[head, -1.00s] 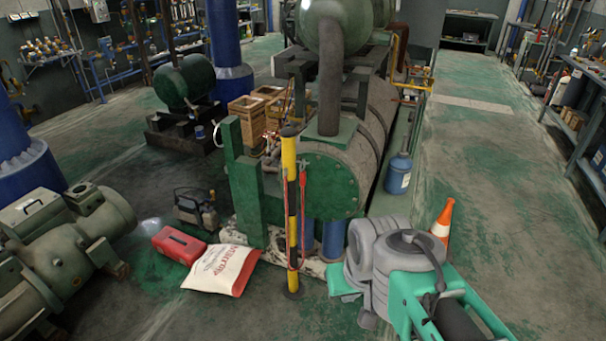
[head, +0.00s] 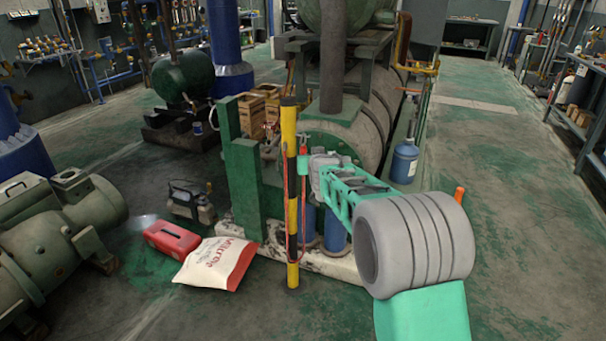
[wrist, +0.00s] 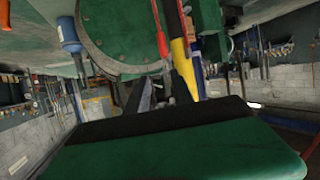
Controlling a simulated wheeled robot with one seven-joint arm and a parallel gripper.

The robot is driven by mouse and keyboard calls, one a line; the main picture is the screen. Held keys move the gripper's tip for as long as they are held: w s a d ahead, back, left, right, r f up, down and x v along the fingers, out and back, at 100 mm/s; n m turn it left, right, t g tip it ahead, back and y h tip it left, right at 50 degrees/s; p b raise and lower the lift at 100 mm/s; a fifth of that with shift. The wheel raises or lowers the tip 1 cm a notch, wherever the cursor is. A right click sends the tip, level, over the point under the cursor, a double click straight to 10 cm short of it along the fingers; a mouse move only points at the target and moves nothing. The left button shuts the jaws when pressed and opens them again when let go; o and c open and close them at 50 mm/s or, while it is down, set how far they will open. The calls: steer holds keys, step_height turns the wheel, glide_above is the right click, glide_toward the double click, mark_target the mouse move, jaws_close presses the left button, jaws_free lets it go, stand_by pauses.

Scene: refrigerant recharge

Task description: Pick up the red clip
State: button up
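A yellow-and-black striped post (head: 291,200) stands in front of the green machine, with thin red leads hanging along it. A slim red piece (wrist: 159,30), probably the red clip or its lead, shows in the wrist view beside the yellow post (wrist: 180,65). In the head view my gripper (head: 306,165) is beside the upper post and hides part of the red piece. In the wrist view my gripper's dark fingers (wrist: 165,88) look apart, with nothing clearly between them. The red piece appears beyond the fingertips; I cannot tell contact.
A green upright (head: 250,180) and the round green machine end (head: 330,130) stand close behind the post. A blue bottle (head: 404,162) is at the right. A white-and-red sack (head: 215,263) and a red box (head: 171,238) lie left on the floor. The right floor is open.

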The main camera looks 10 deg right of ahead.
mark_target(303, 148)
steer(key=w+f+t+b, duration=0.2)
steer(key=w+f, duration=0.2)
steer(key=w, duration=0.5)
steer(key=w+f+t+b, duration=0.2)
steer(key=w+f, duration=0.3)
steer(key=w, duration=0.4)
steer(key=shift+a+f+b, duration=0.15)
steer(key=shift+f+b, duration=0.15)
steer(key=shift+b, duration=0.2)
steer(key=shift+c, duration=0.3)
jaws_close()
